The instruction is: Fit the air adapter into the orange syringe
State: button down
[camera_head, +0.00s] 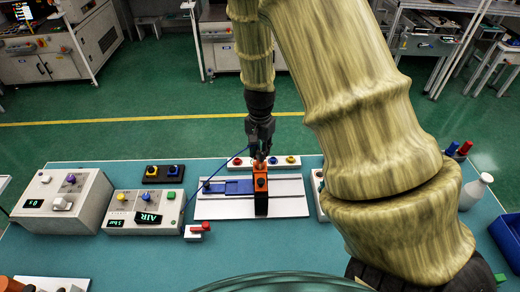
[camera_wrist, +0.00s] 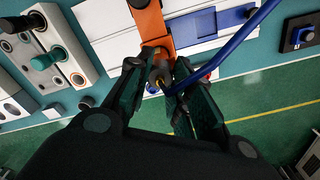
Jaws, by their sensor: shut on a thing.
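The orange syringe (camera_head: 260,182) stands on a white fixture plate (camera_head: 290,205) in the middle of the table. It also shows in the wrist view (camera_wrist: 150,24), at the top centre. My gripper (camera_head: 260,152) points down directly over the syringe's top. In the wrist view, my gripper (camera_wrist: 162,88) is shut on the air adapter (camera_wrist: 158,77), a small dark piece with a blue hose (camera_wrist: 215,62) running off to the upper right. The adapter sits close to the orange part. The fingers hide the contact, so I cannot tell whether the adapter is seated in it.
A blue clamp (camera_head: 228,187) lies left of the syringe on the plate. An AIR control box (camera_head: 143,212) and a larger white box (camera_head: 62,200) stand at left. A button strip (camera_head: 290,161) is behind the plate. A white bottle (camera_head: 475,192) and blue bin (camera_head: 508,240) are at right.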

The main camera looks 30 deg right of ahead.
jog(key=shift+f, duration=0.1)
jog(key=c, duration=1.2)
grip_release()
jog(key=shift+o, duration=0.3)
jog(key=o, duration=0.4)
jog(key=shift+c, duration=0.2)
jog(key=shift+r+p, duration=2)
jog(key=shift+r, duration=1.55)
